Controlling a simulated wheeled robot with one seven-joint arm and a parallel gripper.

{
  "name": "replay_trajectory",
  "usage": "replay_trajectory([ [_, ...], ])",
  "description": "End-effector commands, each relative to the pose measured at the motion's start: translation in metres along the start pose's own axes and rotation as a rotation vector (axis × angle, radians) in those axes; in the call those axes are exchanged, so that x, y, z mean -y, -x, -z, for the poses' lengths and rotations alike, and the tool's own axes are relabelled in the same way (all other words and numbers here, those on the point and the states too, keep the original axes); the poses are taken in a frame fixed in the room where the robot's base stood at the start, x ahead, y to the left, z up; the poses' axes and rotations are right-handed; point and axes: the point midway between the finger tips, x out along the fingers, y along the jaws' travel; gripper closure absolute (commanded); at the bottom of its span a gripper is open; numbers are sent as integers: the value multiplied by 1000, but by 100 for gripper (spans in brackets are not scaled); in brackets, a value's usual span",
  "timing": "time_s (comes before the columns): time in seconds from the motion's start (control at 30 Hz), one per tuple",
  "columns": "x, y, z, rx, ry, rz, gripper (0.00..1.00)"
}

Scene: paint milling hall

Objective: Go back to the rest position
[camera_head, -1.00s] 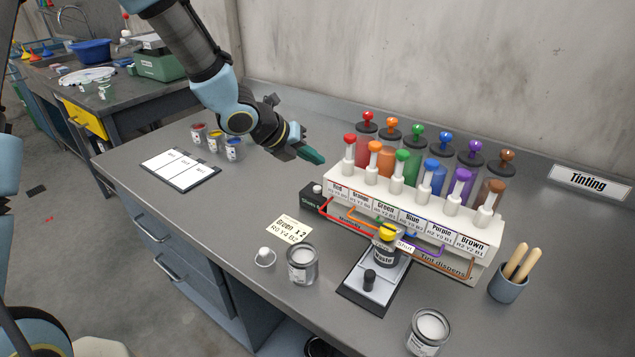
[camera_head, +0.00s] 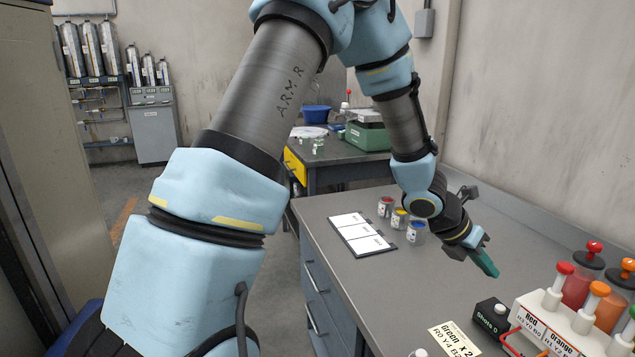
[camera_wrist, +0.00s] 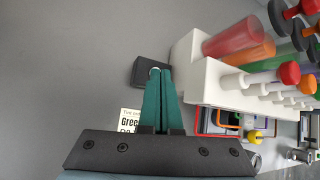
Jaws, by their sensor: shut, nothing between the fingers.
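My gripper (camera_head: 487,264) hangs above the grey tinting bench, left of the white tint dispenser (camera_head: 560,338). Its green fingers are shut together and hold nothing. In the wrist view the gripper (camera_wrist: 162,72) points past the dispenser's near end (camera_wrist: 205,90), with the small black box (camera_wrist: 150,72) beyond or under its fingertips. I cannot tell the exact height of the fingers over the bench. My arm arches from the left of the head view over to the bench.
Three small paint cans (camera_head: 416,231) stand by a white card board (camera_head: 362,236). A "Green x 2" card (camera_head: 452,340) lies near the dispenser. A side table with a green scale (camera_head: 368,136) and blue bowl (camera_head: 316,114) stands behind.

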Motion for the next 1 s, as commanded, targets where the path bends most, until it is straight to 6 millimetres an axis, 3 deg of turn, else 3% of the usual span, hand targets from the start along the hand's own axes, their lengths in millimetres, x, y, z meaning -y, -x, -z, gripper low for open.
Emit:
replay_trajectory([
  [0.17,-49,68,35,-101,-491,-59,100],
  [0.3,-82,124,74,-229,-876,-71,100],
  [0.5,-119,207,140,-460,-1380,-14,100],
  [0.7,-139,283,207,-697,-1793,143,100],
  [0.83,-143,316,237,-800,-1961,254,100],
  [1.0,-144,334,254,-857,-2055,331,100],
])
